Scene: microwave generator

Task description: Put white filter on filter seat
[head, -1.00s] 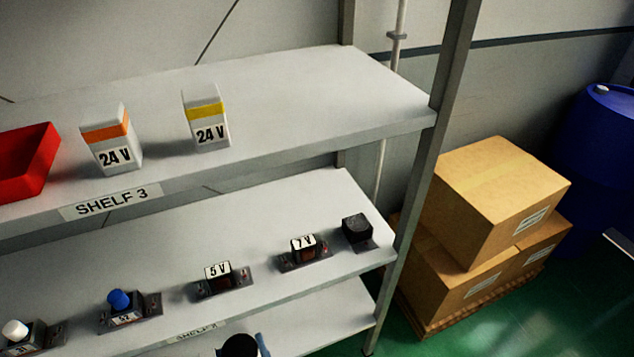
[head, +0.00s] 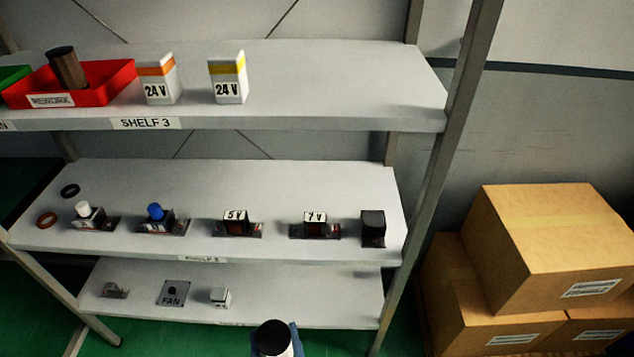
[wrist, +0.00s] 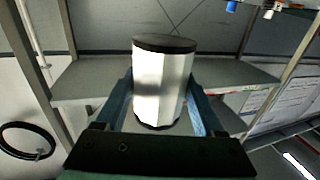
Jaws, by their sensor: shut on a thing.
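The white filter (wrist: 162,85) is a white cylinder with black end caps. My gripper (wrist: 160,100) is shut on it, with a blue finger on each side, in the wrist view. In the head view the filter (head: 272,340) shows at the bottom edge, black cap up, with part of a blue finger (head: 296,338) beside it. It is in front of the shelf rack, apart from the shelves. I cannot make out a filter seat for certain in either view.
The middle shelf (head: 130,180) holds several small modules and two rings. The lowest shelf (head: 320,300) holds a FAN plate (head: 173,293) and small parts. The top shelf holds a red tray (head: 110,85) and two 24 V blocks. Cardboard boxes (head: 560,240) stand at right.

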